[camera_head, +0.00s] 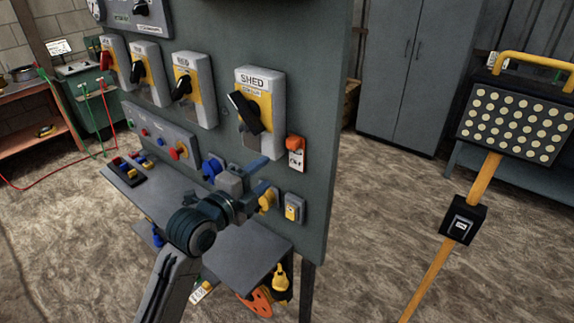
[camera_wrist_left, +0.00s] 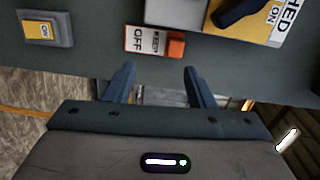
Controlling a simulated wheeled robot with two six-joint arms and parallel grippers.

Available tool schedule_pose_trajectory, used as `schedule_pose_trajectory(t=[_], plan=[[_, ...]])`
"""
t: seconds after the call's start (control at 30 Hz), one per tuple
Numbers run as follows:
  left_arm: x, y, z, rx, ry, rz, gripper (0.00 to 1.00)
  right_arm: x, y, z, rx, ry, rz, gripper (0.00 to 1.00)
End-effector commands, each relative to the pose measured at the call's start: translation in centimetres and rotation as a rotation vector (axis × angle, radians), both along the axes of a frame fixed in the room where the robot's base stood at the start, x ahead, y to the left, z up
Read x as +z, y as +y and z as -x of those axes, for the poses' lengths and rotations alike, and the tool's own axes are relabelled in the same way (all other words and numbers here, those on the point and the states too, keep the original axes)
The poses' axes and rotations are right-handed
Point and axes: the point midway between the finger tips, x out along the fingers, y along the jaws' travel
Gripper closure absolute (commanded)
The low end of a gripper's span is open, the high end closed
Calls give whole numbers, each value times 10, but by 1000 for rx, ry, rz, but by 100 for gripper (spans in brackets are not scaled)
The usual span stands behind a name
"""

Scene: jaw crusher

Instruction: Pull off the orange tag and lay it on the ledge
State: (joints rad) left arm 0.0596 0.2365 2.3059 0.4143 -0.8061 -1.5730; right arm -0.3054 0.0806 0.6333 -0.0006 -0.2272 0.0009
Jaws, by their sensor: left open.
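The orange tag (camera_head: 295,143) is on the grey panel, just right of and below the SHED switch. A white label reading OFF (camera_head: 297,160) is joined below its orange part. In the left wrist view, the orange part (camera_wrist_left: 171,44) and white label (camera_wrist_left: 141,40) are ahead of the fingers. My left gripper (camera_head: 263,178) is open and empty, left of and below the tag in the head view. Its two fingers (camera_wrist_left: 158,78) appear apart from the tag. The grey ledge (camera_head: 165,192) runs along the panel's lower part, partly hidden by my left arm. My right gripper is out of view.
Rotary switches, including the SHED switch (camera_head: 252,105), stick out of the panel. A yellow box (camera_head: 294,208) is below the tag. Small coloured items (camera_head: 125,172) lie at the ledge's left end. A yellow stand (camera_head: 440,245) is at right. Floor between is clear.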

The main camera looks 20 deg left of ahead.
Motion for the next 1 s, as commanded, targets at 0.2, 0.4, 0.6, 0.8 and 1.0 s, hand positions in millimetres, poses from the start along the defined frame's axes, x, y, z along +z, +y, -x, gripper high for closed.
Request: schedule_pose_trajectory(t=[0.2, 0.4, 0.6, 0.8, 1.0], plan=[[24, -6, 1, -19, -53, -47, 51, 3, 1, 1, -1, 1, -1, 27], [26, -15, -27, -18, -51, -41, 51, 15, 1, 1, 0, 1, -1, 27], [25, -26, -63, -18, -50, -41, 51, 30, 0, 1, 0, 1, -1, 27], [23, -33, -88, -19, -50, -43, 51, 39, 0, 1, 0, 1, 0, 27], [21, -36, -97, -18, -51, -45, 51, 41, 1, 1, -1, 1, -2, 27]])
